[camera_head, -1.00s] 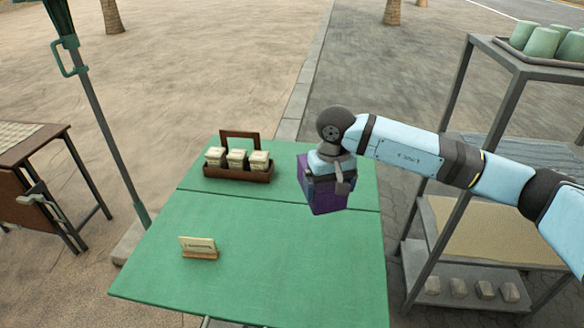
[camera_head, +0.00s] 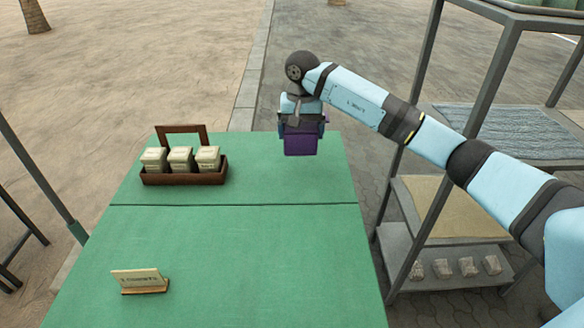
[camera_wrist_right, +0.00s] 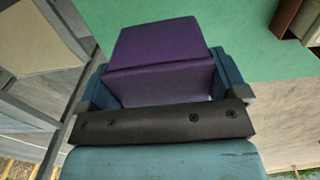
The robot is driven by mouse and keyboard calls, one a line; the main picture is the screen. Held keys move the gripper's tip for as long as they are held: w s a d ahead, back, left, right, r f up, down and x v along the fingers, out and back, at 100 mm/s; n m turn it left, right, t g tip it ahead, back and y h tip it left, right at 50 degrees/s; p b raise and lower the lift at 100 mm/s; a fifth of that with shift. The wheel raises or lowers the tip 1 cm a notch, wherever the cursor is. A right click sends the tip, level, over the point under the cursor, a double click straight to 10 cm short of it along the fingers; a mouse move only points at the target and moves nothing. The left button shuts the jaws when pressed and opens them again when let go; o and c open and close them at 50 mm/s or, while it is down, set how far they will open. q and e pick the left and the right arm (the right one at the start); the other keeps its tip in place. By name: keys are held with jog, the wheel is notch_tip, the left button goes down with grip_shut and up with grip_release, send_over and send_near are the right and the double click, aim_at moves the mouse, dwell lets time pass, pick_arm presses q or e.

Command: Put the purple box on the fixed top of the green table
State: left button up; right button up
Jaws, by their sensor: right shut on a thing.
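The purple box (camera_head: 300,139) is in my right gripper (camera_head: 301,128) at the far right part of the green table (camera_head: 230,255). The gripper is shut on it, with a finger on each side. In the right wrist view the box (camera_wrist_right: 160,50) sits between the two fingers, with green tabletop beyond it. Whether the box touches the tabletop or hangs just above it I cannot tell. A seam runs across the green top and splits it into a far and a near panel; the box is over the far panel. My left gripper is not in view.
A brown caddy (camera_head: 185,178) with three pale blocks stands on the far left of the table. A small sign (camera_head: 140,280) stands on the near panel. A grey metal shelf (camera_head: 450,277) stands close to the table's right. The middle is clear.

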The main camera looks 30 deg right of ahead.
aim_at(300, 153)
notch_tip(300, 153, down, 7)
jog(key=shift+f+b, duration=0.15)
jog(key=shift+b, duration=0.45)
notch_tip(300, 153, down, 4)
jog(key=shift+f+b, duration=0.1)
jog(key=shift+b, duration=0.45)
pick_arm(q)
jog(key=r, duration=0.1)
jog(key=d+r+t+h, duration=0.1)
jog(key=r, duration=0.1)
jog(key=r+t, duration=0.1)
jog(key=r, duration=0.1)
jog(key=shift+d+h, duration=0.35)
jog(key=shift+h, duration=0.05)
pick_arm(e)
jog(key=o, duration=0.8)
jog(key=shift+f, duration=0.1)
jog(key=shift+c, duration=0.2)
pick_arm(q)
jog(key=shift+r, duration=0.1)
pick_arm(e)
jog(key=shift+w+r, duration=0.1)
jog(key=shift+r, duration=0.35)
pick_arm(q)
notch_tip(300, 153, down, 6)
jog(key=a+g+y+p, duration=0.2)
jog(key=p, duration=0.1)
pick_arm(e)
notch_tip(300, 153, up, 11)
jog(key=shift+r, duration=0.2)
